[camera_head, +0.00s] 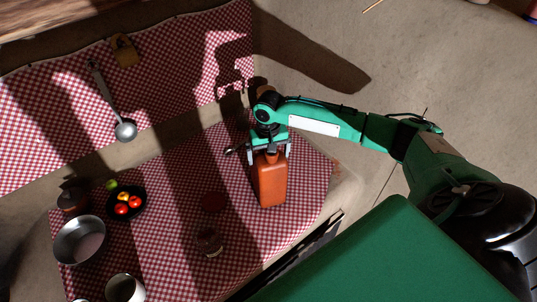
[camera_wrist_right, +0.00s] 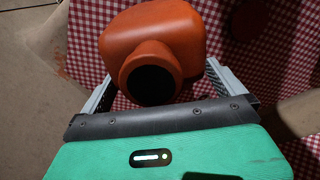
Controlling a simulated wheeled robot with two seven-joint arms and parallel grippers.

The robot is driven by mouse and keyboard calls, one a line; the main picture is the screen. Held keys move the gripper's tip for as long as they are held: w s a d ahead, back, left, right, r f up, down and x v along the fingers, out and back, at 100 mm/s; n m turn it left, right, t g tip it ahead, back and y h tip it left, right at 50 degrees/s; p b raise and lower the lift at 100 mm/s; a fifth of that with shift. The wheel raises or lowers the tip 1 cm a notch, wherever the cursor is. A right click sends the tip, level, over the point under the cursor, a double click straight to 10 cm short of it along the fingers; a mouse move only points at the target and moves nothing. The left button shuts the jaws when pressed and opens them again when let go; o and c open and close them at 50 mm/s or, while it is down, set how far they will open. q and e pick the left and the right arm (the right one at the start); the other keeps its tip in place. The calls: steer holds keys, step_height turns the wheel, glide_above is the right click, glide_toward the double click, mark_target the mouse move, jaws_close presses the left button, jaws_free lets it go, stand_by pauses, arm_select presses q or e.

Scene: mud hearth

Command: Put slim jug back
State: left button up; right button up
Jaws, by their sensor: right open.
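The slim jug (camera_head: 270,182) is orange, with a squarish body and a narrow neck. It stands on the red checked cloth near the right end of the counter. In the right wrist view the jug (camera_wrist_right: 170,32) shows its round dark mouth towards the camera. My right gripper (camera_head: 269,150) is at the jug's neck end, with one finger on each side. In the right wrist view the right gripper (camera_wrist_right: 160,88) is open, and gaps show between its fingers and the neck. My left gripper is not in view.
A metal bowl (camera_head: 80,241), a black dish (camera_head: 127,202) of fruit, a brown pot (camera_head: 73,199) and a pale cup (camera_head: 124,288) stand at the left. A dark jar (camera_head: 210,243) stands left of the jug. A ladle (camera_head: 125,130) hangs on the wall cloth. The counter's edge is close on the right.

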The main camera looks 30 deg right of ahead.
step_height(320, 180, up, 11)
steer(key=b, duration=0.3)
steer(key=shift+f, duration=0.2)
steer(key=shift+r+b, duration=0.35)
steer(key=shift+r, duration=0.3)
steer(key=shift+s+f, duration=0.1)
